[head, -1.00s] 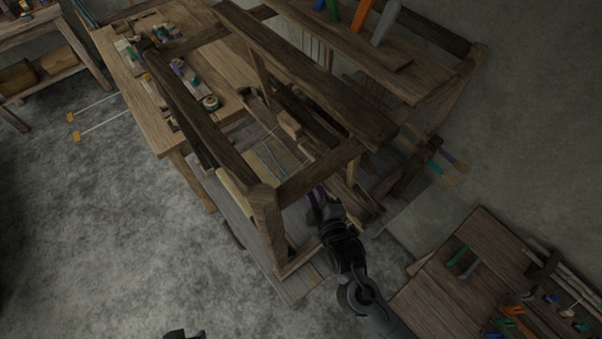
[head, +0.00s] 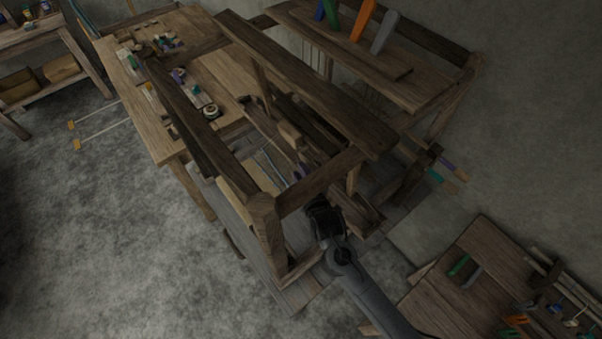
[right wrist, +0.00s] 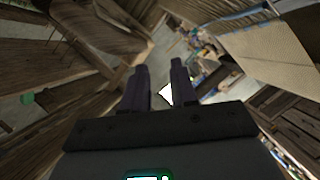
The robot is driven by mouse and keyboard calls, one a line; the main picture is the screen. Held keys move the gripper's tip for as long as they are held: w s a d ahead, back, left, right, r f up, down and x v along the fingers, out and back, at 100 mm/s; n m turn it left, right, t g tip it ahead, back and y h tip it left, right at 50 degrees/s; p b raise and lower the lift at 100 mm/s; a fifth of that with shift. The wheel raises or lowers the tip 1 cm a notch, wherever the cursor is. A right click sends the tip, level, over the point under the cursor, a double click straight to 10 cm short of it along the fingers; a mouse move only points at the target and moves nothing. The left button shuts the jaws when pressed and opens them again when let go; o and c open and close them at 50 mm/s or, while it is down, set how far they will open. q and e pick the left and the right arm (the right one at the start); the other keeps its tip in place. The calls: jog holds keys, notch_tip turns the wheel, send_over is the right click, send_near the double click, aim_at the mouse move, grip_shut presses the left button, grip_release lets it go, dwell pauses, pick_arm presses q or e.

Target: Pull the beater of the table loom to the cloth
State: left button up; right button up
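The table loom is a dark wooden frame (head: 267,225) in the middle of the head view. Inside it, a wooden bar with a paler block (head: 290,132) looks like the beater; the top rail partly hides it. Pale cloth or a cloth beam (head: 238,183) lies toward the near left of the frame, with bluish threads (head: 268,165) beside it. Contact cannot be told. My left gripper is out of view.
A wooden table (head: 150,115) with small items stands at the left. A tool bench (head: 440,295) is at the lower right. Grey floor lies open at lower left.

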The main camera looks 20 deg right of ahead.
grip_shut()
dwell(0.6)
dwell(0.8)
grip_release()
jog(key=shift+s, duration=0.15)
jog(key=v, duration=1)
jog(key=shift+s, duration=0.3)
